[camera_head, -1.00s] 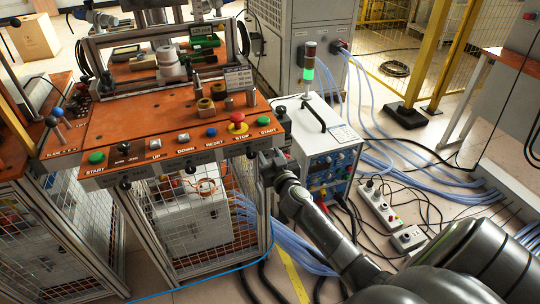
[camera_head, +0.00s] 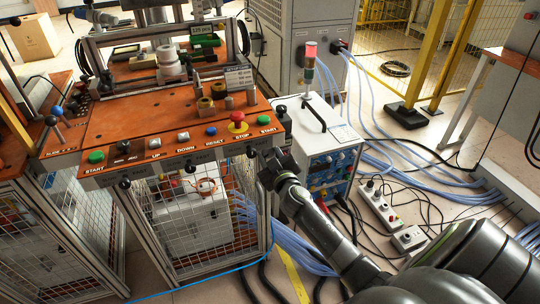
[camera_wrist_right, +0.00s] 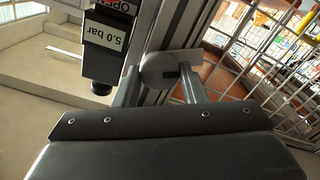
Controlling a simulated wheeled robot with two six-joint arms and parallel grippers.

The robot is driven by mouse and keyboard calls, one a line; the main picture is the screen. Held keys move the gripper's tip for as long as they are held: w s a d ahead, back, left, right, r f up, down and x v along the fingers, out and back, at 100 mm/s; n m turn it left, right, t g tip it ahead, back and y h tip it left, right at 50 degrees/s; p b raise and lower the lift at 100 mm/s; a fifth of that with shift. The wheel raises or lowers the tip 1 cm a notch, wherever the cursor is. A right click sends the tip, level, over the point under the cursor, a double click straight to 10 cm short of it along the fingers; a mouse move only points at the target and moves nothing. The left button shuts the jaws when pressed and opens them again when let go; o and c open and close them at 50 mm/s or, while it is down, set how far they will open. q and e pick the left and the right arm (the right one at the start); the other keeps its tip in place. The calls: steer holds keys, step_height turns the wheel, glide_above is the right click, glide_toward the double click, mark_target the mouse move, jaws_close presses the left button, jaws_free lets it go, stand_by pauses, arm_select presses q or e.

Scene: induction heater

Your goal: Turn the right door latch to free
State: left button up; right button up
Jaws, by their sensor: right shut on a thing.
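The right door latch (camera_wrist_right: 160,72) shows in the wrist view as a round grey piece with a dark slot, against the aluminium frame. My right gripper (camera_wrist_right: 162,85) has one finger on each side of it and is shut on it. In the head view my right gripper (camera_head: 266,164) is at the right front corner of the machine, just under the orange control panel (camera_head: 110,118). The latch is hard to make out there behind the gripper. The mesh door (camera_head: 205,215) stands below the panel. My left gripper is not in view.
A black regulator with a 5.0 bar label (camera_wrist_right: 103,45) sits close to the gripper. The white power unit (camera_head: 330,140) stands right of the gripper, with a stack light (camera_head: 309,62) lit red. Cables and power strips (camera_head: 380,205) cover the floor at right.

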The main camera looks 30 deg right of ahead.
steer(key=n, duration=0.3)
steer(key=shift+f, duration=0.1)
steer(key=shift+n, duration=0.8)
steer(key=n, duration=0.4)
steer(key=shift+a+n+p, duration=0.1)
steer(key=shift+n+p, duration=0.2)
steer(key=shift+p, duration=0.1)
steer(key=shift+f+n, duration=0.15)
steer(key=shift+n, duration=1.05)
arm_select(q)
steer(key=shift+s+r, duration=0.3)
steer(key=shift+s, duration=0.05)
arm_select(e)
steer(key=shift+n, duration=0.5)
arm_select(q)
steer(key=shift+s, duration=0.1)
arm_select(e)
steer(key=o, duration=1)
steer(key=shift+c, duration=0.2)
